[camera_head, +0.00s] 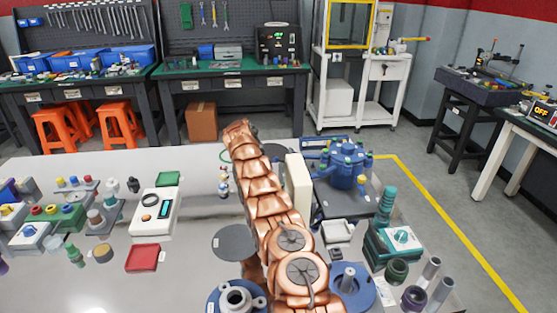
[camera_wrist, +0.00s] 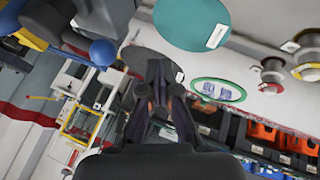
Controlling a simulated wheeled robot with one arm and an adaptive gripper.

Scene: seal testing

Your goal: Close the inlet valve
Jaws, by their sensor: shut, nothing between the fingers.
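My gripper (camera_wrist: 160,92) shows in the wrist view, its two dark fingers shut with nothing held. In the head view my copper arm reaches up over the table and hides the gripper. The blue test apparatus (camera_head: 343,172), with small coloured knobs around its top, stands right of my arm. Its blue and yellow parts (camera_wrist: 40,22) seem to show at the upper left of the wrist view, apart from the fingers. A small upright white fitting (camera_head: 223,187) stands left of my arm. I cannot tell which part is the inlet valve.
A teal disc (camera_wrist: 192,22) and a green ring (camera_wrist: 218,90) lie near the fingers in the wrist view.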

